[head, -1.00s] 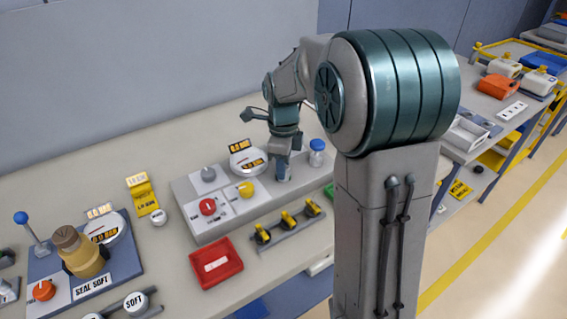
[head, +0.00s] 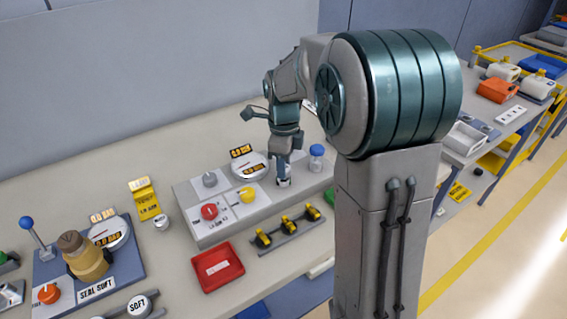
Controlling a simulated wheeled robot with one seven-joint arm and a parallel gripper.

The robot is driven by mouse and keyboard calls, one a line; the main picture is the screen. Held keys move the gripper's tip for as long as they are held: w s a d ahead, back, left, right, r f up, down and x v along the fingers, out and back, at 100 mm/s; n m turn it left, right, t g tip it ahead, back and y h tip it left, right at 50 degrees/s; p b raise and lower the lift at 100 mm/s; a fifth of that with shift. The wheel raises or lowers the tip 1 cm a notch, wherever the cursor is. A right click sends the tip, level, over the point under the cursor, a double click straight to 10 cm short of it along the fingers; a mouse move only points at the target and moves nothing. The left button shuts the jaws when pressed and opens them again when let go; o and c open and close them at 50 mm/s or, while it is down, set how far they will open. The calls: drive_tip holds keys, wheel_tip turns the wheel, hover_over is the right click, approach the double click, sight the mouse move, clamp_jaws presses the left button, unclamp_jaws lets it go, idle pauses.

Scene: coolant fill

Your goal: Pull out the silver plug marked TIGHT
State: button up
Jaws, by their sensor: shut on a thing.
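My gripper (head: 283,177) points down at the right end of a light grey panel (head: 215,232) on the bench. It is shut on a small silver piece (head: 284,184), which shows just below the fingers. This looks like the silver plug, but no TIGHT marking can be read on it. The fingers hide most of it, and I cannot tell whether it is still seated in the panel or clear of it.
A blue-capped jar (head: 316,158) stands close right of my gripper. A round gauge (head: 249,165), a yellow knob (head: 247,194) and a red knob (head: 209,211) are to its left. A red tray (head: 217,267) and a rack of yellow-topped pieces (head: 287,230) lie in front.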

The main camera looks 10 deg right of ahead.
drive_tip(key=shift+r+p, duration=1)
drive_tip(key=shift+r, duration=0.45)
